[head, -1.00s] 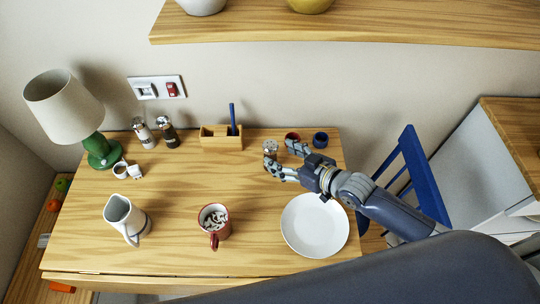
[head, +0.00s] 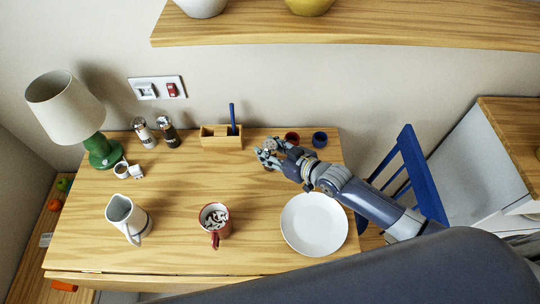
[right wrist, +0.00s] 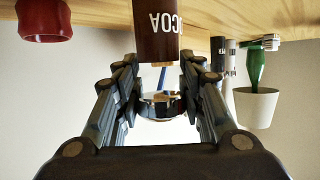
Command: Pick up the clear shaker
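Firm contact does not show. In the head view my right gripper (head: 266,154) is around the shaker's silver top (head: 270,144) and hides most of its body. My left gripper is not in view.
Two silver-topped shakers, one light (head: 143,131) and one dark (head: 169,133), stand by the green lamp (head: 92,150). A wooden box (head: 221,141) is left of my gripper. Red (head: 292,136) and blue (head: 320,139) cups stand behind. A white plate (head: 313,224) is in front.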

